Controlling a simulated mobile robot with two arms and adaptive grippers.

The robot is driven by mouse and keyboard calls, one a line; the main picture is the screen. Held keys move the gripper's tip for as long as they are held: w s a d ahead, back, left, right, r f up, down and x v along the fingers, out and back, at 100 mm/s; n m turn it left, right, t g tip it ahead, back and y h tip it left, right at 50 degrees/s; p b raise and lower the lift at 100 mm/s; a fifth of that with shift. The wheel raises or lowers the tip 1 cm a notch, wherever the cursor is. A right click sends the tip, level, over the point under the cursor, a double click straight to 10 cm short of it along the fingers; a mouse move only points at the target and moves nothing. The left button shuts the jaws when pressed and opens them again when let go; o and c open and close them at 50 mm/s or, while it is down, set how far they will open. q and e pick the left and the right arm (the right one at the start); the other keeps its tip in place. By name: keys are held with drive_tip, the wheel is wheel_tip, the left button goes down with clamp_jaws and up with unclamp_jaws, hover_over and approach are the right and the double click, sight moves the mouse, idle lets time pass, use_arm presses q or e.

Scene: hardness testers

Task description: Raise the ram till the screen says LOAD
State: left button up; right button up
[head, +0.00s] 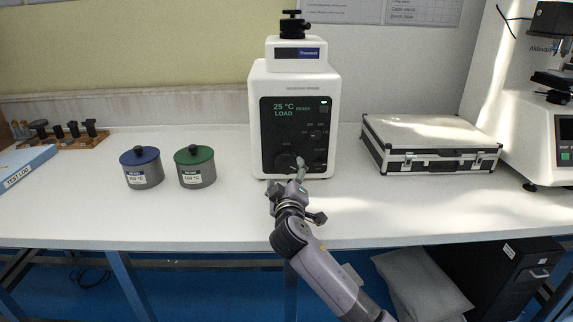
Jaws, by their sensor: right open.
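The white tester (297,85) stands upright on the bench, with a dark front panel. A black head (293,25) rises from the tester's top. My right gripper (287,174) is open in front of the knob's lower part. I cannot tell whether a finger touches the knob. My left gripper is not in view.
A blue-lidded pot (141,172) and a green-lidded pot (195,170) stand left of the tester. A silver case (430,146) lies to its right. Another machine (536,105) stands at the far right. A tool rack (67,136) and blue binder (24,167) are far left. The front bench is clear.

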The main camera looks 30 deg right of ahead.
sight(286, 165)
drive_tip(key=x, duration=0.6)
drive_tip(key=shift+w+d, duration=0.2)
drive_tip(key=shift+w, duration=0.15)
drive_tip(key=c, duration=0.9)
drive_tip(key=shift+c, duration=1.3)
drive_tip(key=shift+n+p, duration=0.4)
drive_tip(key=shift+n, duration=0.1)
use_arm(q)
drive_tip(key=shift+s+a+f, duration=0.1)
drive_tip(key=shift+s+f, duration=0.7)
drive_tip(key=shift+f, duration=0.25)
